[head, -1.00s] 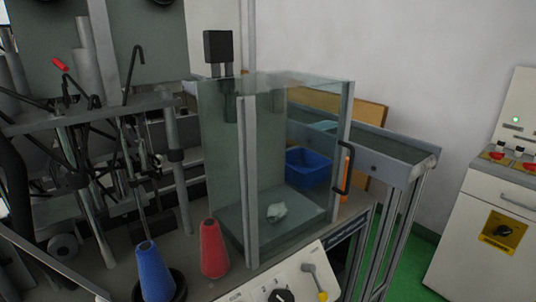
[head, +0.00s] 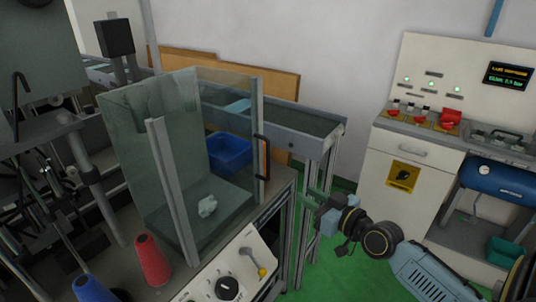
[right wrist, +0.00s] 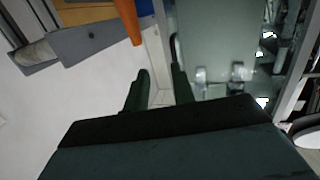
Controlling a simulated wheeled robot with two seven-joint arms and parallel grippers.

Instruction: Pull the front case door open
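The clear glass case (head: 180,150) stands on the machine bench with grey metal edge posts. A crumpled white piece (head: 207,206) lies inside on the case floor. My right gripper (head: 309,199) is to the right of the handle and apart from it, with nothing held. In the right wrist view its two fingers (right wrist: 160,88) stand apart, with the orange strip (right wrist: 128,18) beyond them. My left gripper is not in view.
A blue bin (head: 230,152) sits behind the glass near a conveyor (head: 310,120). A white cabinet (head: 405,170) stands right, over green floor.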

